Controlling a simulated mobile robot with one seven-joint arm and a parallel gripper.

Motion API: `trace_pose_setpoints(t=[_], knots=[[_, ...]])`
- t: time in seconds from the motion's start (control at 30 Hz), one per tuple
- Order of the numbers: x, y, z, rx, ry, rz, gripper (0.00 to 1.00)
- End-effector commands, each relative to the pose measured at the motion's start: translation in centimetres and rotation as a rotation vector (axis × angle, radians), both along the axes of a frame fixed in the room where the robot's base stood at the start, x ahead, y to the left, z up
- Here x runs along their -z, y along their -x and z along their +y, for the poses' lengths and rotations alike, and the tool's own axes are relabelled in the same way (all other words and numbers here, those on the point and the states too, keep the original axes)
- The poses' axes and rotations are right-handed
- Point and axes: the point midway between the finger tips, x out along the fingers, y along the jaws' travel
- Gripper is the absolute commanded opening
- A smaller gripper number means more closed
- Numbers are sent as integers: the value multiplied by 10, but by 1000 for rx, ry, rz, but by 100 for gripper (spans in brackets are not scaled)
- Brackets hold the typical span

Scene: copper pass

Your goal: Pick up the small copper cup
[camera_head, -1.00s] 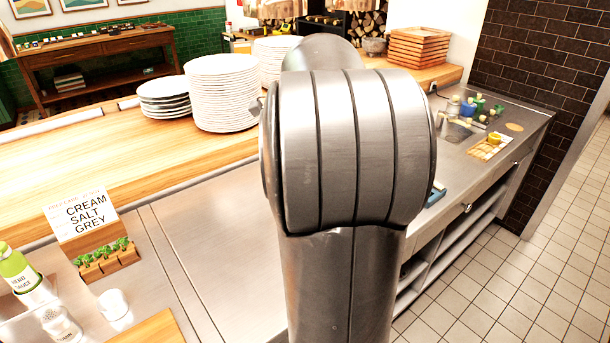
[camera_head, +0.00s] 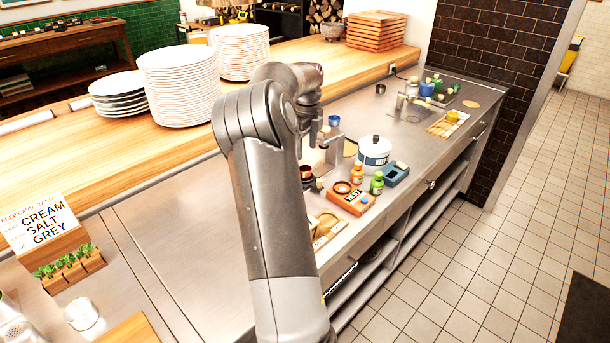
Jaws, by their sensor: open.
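A small copper-coloured cup (camera_head: 306,172) shows just right of my forearm on the steel counter (camera_head: 175,235). A dark item lies right under or beside it; I cannot tell which. My gripper (camera_head: 314,140) points down above the cup and a little to its right, apart from it. It is open and empty, though its fingers are small and partly lost against the metal behind. My arm hides the counter left of the cup.
An orange tray (camera_head: 350,199), an orange bottle (camera_head: 356,173), a green bottle (camera_head: 377,183), a white-and-blue pot (camera_head: 374,153) and a blue-grey box (camera_head: 396,174) crowd the counter to the right. Plate stacks (camera_head: 180,90) stand on the wooden ledge.

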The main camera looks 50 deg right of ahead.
Motion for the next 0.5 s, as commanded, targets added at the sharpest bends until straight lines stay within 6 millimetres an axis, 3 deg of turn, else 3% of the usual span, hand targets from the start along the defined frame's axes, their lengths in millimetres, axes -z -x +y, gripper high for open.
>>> trace_pose_setpoints(t=[0.1, 0.37, 0.5], knots=[[17, 0, 1, -1, -1, 1, 62], [34, -1, 0, -2, -1, 1, 62], [53, -4, -1, -2, -2, 1, 62]])
